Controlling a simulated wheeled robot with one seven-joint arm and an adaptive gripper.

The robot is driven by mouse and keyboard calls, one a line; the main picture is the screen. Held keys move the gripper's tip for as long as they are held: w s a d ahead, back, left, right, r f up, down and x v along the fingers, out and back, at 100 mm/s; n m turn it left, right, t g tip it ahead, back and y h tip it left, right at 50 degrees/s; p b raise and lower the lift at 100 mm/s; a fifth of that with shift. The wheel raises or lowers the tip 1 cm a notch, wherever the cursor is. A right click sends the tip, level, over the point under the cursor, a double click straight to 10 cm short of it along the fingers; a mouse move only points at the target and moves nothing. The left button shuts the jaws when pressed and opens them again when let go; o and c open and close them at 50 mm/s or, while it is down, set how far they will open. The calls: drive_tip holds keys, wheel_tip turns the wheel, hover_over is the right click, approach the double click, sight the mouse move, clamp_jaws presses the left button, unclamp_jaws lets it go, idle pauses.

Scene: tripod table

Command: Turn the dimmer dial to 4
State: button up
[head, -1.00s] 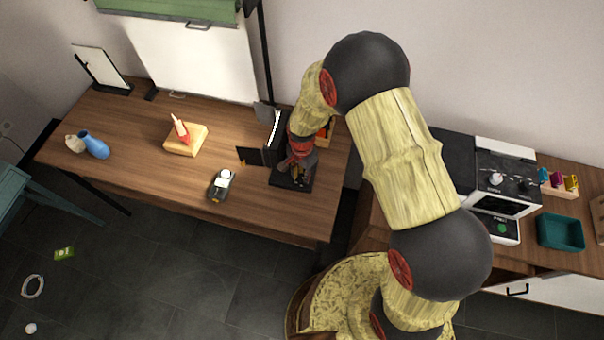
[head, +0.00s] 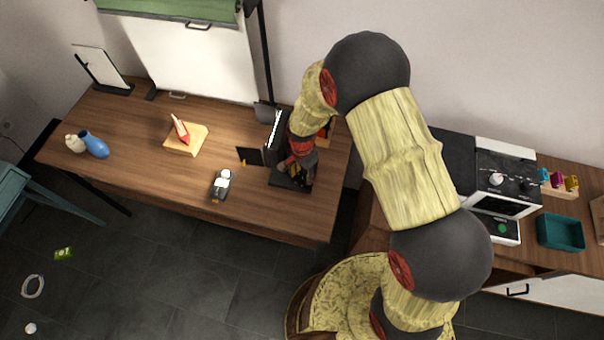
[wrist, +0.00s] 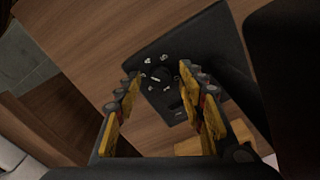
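The dimmer is a flat dark panel on the wooden table, and its base (head: 283,181) shows below my gripper in the head view. In the wrist view the panel (wrist: 205,45) carries a round dark dial (wrist: 159,77) with a pale pointer line and several white marks around it, too small to read. My gripper (wrist: 157,80) points down at the panel with its yellow-padded fingers apart, one on each side of the dial. I cannot tell whether the fingertips touch it. In the head view my gripper (head: 298,172) is partly hidden by its own wrist.
A dark upright object (head: 273,135) stands close behind my gripper. A small dark device (head: 221,184) with a white top lies to the left. A blue bottle (head: 95,145) and a tan block (head: 187,140) with a red object stand farther left. Bare table lies between them.

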sight(302, 176)
wheel_tip(302, 176, up, 12)
idle(0.5)
drive_tip(key=shift+f, duration=0.1)
